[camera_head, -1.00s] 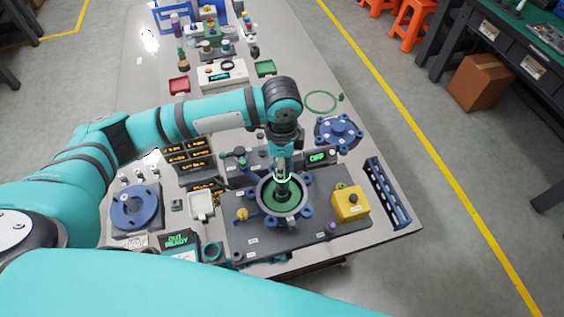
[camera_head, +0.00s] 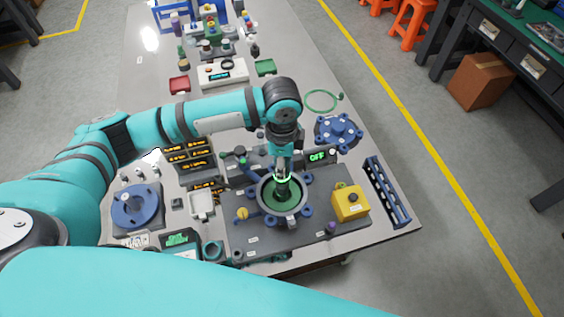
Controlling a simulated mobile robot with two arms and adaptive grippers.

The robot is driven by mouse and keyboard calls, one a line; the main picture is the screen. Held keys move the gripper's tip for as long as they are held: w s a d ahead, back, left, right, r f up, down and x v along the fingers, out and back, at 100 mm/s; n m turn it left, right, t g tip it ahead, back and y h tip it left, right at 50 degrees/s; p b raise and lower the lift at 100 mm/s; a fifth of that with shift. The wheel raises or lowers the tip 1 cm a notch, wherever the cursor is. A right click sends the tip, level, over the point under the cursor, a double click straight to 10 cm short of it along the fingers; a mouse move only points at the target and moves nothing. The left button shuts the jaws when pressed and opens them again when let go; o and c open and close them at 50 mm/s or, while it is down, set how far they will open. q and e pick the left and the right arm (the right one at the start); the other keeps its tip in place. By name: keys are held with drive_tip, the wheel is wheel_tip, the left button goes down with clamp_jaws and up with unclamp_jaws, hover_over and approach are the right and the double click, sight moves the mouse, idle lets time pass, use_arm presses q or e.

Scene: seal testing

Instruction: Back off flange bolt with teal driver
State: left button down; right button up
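My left arm reaches in from the left. Its gripper (camera_head: 283,190) points down into the middle of a round grey flange fixture (camera_head: 304,207) with a green inside and blue clamps or bolt lugs around its rim. The fingertips are small and dark, so I cannot tell whether they are open, shut or holding anything. A second flange, a blue one with several bolts (camera_head: 338,132), lies to the right behind the fixture. I cannot make out a teal driver separately from my teal arm. My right gripper is not in view; a large teal arm link crosses the bottom.
A blue slotted rack (camera_head: 388,192) lies by the table's right edge. A blue disc (camera_head: 135,205), a white tray (camera_head: 201,205) and labelled bins (camera_head: 188,155) stand left. A small display (camera_head: 317,156) stands behind the fixture.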

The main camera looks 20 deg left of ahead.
use_arm(q)
drive_tip(key=p, duration=0.3)
drive_tip(key=shift+r, duration=0.1)
idle(4.7)
idle(0.6)
drive_tip(key=shift+w+r, duration=0.15)
drive_tip(key=shift+r, duration=2.5)
